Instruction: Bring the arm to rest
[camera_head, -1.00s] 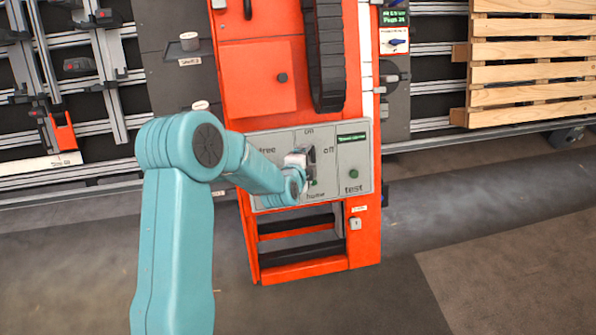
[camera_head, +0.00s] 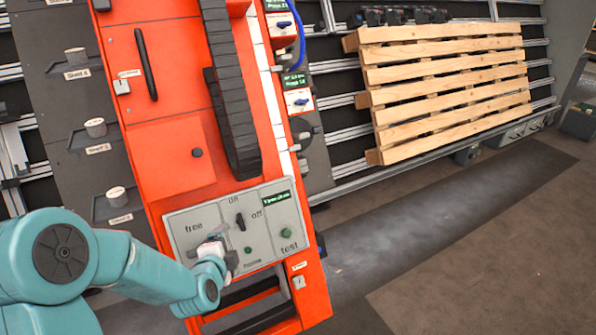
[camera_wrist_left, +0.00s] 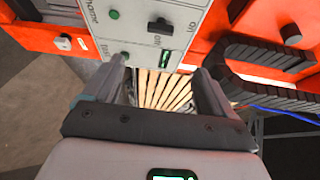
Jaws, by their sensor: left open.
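The grey control panel (camera_head: 262,224) sits low on the orange cabinet, with printed words "free", "on", "off", "home" and "test". Its black knob (camera_head: 240,221) is uncovered; I cannot tell which word it points at. Green buttons sit by "home" (camera_head: 248,250) and "test" (camera_head: 286,232). My left gripper (camera_head: 229,258) is in front of the panel's lower left, left of the "home" button. In the wrist view my left gripper (camera_wrist_left: 160,82) is open with nothing between its fingers; the knob (camera_wrist_left: 160,25) shows beyond them. The right gripper is out of view.
A small display (camera_head: 277,198) on the panel has unreadable text. The orange cabinet (camera_head: 165,165) carries a black cable chain (camera_head: 230,110). A wooden pallet (camera_head: 440,85) leans on rails at the right. Round-topped pegs on shelves stand at the left. The floor (camera_head: 470,240) at right is clear.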

